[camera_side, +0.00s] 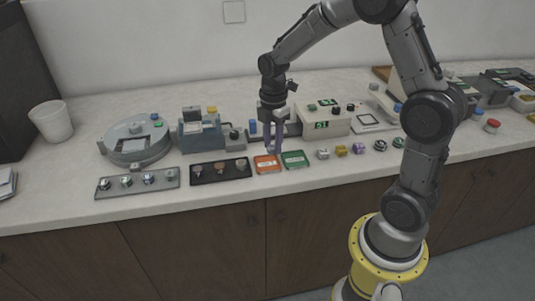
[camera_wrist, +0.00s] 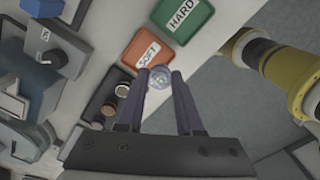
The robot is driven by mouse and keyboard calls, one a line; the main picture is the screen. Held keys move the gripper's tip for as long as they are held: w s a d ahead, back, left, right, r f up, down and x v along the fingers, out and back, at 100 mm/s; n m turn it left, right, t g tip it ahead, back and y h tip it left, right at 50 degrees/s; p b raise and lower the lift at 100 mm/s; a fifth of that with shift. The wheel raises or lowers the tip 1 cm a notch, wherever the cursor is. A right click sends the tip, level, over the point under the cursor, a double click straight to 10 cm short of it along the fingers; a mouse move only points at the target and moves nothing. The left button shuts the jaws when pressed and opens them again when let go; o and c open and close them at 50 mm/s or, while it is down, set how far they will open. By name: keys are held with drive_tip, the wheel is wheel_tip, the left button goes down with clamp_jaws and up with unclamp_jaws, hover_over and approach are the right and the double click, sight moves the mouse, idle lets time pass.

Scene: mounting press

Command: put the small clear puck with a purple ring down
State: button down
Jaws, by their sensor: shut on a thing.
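My gripper (camera_side: 273,150) points down over the bench, close above the back edges of the orange and green trays. In the wrist view my gripper (camera_wrist: 160,82) is shut on a small clear round puck (camera_wrist: 159,77) between its fingertips; no purple ring can be made out on it. The orange tray marked SOFT (camera_side: 266,170) lies beside the green tray marked HARD (camera_side: 294,166). In the wrist view the orange tray (camera_wrist: 134,50) and green tray (camera_wrist: 178,35) show just beyond the puck. The puck is too small to make out in the side view.
A black holder (camera_side: 240,176) with several round pieces lies left of the orange tray, and a grey holder (camera_side: 110,192) further left. Several small pucks (camera_side: 341,150) stand right of the green tray. A blue-grey machine (camera_side: 200,135) and a pale control box (camera_side: 325,118) stand behind.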

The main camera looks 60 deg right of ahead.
sight(267, 164)
drive_tip(key=shift+w+d+f, duration=0.25)
drive_tip(key=shift+w+f, duration=0.75)
drive_tip(key=shift+f, duration=1.75)
drive_tip(key=shift+f, duration=0.1)
drive_tip(key=c, duration=0.6)
unclamp_jaws()
drive_tip(key=shift+o, duration=0.2)
drive_tip(key=s+a+r+m+t, duration=0.1)
drive_tip(key=s+a+r+m, duration=0.15)
drive_tip(key=r, duration=0.65)
drive_tip(key=s+a+r+m+t, duration=0.1)
drive_tip(key=s+r+m, duration=0.15)
drive_tip(key=r, duration=0.65)
drive_tip(key=s+a+r+m+t, duration=0.1)
drive_tip(key=s+a+m, duration=0.2)
drive_tip(key=s+m, duration=0.2)
drive_tip(key=s+a+r+m+t, duration=0.1)
drive_tip(key=s+m, duration=0.4)
drive_tip(key=s, duration=0.6)
drive_tip(key=shift+s+a+m+t, duration=0.4)
drive_tip(key=shift+a+t, duration=0.4)
drive_tip(key=shift+a, duration=0.45)
